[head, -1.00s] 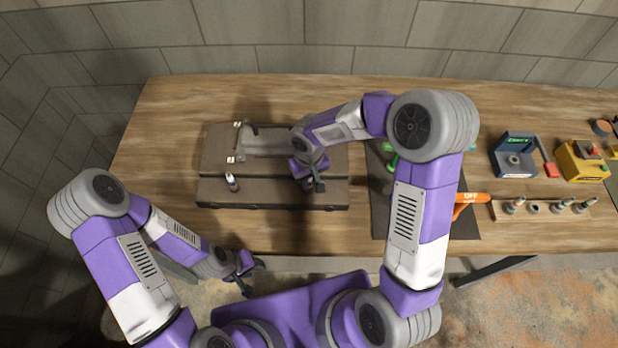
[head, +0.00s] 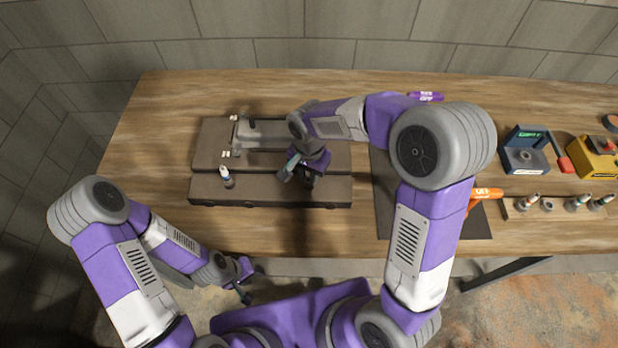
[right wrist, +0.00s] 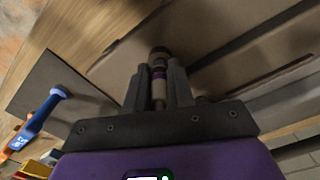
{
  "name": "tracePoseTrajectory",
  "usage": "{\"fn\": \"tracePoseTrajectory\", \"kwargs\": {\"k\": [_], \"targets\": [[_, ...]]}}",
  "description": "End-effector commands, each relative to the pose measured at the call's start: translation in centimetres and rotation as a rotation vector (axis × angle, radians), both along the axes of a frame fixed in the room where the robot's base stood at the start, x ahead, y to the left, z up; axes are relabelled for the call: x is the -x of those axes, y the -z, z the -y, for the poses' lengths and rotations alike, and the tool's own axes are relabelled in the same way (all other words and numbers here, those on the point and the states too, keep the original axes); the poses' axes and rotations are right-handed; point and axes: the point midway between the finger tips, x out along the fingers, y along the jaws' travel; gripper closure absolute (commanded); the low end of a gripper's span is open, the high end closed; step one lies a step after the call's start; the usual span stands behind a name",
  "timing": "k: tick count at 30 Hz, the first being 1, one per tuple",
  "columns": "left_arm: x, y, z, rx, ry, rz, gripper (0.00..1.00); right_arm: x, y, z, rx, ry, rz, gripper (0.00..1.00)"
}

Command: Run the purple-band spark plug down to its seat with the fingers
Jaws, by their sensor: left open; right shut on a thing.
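The purple-band spark plug (right wrist: 158,74) shows in the right wrist view between the two fingers of my right gripper (right wrist: 158,92), which is shut on it. Its far end points at the dark engine block. How deep it sits in the block cannot be told. In the head view my right gripper (head: 302,172) is over the right part of the engine block (head: 260,193) and hides the plug. My left gripper (head: 246,282) is open and empty, in front of the table's front edge.
A blue-banded plug (head: 226,177) stands upright at the block's left. An orange tool (head: 486,195) lies on the dark mat (head: 385,200); a purple tool (head: 425,96) lies behind it. A plug rack (head: 560,207), a dark-blue device (head: 524,155) and a yellow device (head: 595,160) stand right.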

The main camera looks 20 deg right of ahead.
Motion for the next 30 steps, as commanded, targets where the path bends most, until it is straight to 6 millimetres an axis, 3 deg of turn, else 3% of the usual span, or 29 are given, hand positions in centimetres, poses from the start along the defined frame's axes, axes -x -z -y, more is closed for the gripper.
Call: {"fn": "tracePoseTrajectory", "kwargs": {"k": [10, 24, 25, 30], "targets": [[-0.01, 1.09, 0.0, 0.0, 0.0, 0.0, 0.57, -0.02, 0.04, -0.05, 0.0, 0.5, 0.001, 1.0], [-0.02, 1.07, 0.0, 0.0, 0.0, 0.0, 0.57, -0.03, 0.01, -0.02, 0.0, 0.563, 0.0, 1.0], [-0.02, 1.07, 0.0, 0.0, 0.0, 0.0, 0.57, -0.03, 0.01, -0.02, 0.0, 0.563, 0.0, 0.75], [-0.01, 1.08, 0.01, 0.0, 0.0, 0.0, 0.57, -0.03, 0.02, -0.02, 0.0, 0.562, 0.0, 0.49]]}}
